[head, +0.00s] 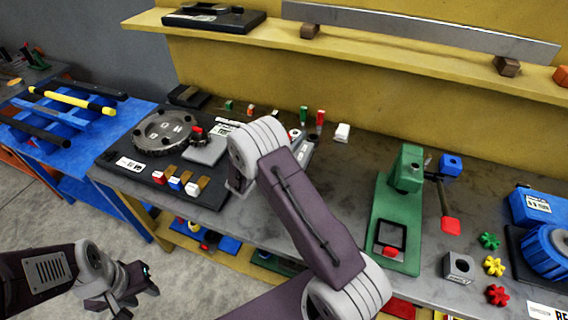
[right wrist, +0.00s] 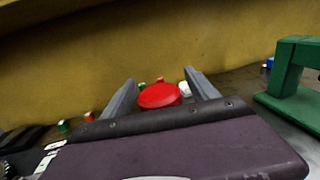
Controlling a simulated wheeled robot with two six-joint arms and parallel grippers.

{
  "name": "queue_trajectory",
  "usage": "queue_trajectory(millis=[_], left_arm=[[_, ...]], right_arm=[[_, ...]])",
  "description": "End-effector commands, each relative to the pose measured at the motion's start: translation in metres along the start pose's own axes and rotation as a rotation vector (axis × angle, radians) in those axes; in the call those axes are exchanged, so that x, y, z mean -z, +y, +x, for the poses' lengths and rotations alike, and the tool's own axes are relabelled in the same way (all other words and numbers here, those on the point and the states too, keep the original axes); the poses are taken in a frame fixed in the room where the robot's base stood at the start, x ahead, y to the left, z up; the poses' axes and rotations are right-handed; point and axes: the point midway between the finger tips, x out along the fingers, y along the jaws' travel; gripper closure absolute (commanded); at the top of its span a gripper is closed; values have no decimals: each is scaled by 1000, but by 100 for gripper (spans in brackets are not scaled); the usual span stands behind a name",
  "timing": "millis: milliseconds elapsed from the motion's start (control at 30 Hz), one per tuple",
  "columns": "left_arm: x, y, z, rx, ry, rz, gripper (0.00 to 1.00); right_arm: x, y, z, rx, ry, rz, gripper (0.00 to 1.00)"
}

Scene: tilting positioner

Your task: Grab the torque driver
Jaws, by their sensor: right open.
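A red round-topped object (right wrist: 160,96) shows between the two spread fingers of my right gripper (right wrist: 160,78) in the right wrist view. It may be the handle end of the torque driver; its lower part is hidden by the gripper body. In the head view a red upright handle (head: 320,117) stands near the back of the bench, just beyond my right gripper (head: 303,142), which is partly hidden by its own wrist. The right gripper is open, and no grip on the red object shows. My left gripper (head: 135,286) is low over the floor, away from the bench.
A green upright handle (head: 303,115) and a white block (head: 342,132) stand close by. A green press (head: 405,185) is to the right. A round dark fixture (head: 163,130) and small blocks lie left. A yellow shelf (head: 370,62) overhangs the back.

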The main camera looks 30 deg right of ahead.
Motion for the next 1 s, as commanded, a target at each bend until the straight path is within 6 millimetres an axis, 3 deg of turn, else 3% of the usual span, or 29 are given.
queue_trajectory(millis=[33, 200, 300, 667, 1000], left_arm=[[0, 0, 0, 0, 0, 0, 64], [0, 0, 0, 0, 0, 0, 64], [0, 0, 0, 0, 0, 0, 64], [0, 0, 0, 0, 0, 0, 64], [-1, 0, 6, 0, 0, 0, 64]], right_arm=[[0, 0, 0, 0, 0, 0, 32], [0, 0, 0, 0, 0, 0, 79], [0, 0, 0, 0, 0, 0, 100], [-4, 0, 0, 1, -2, 2, 100], [-55, 0, 0, 0, -3, 7, 100]])
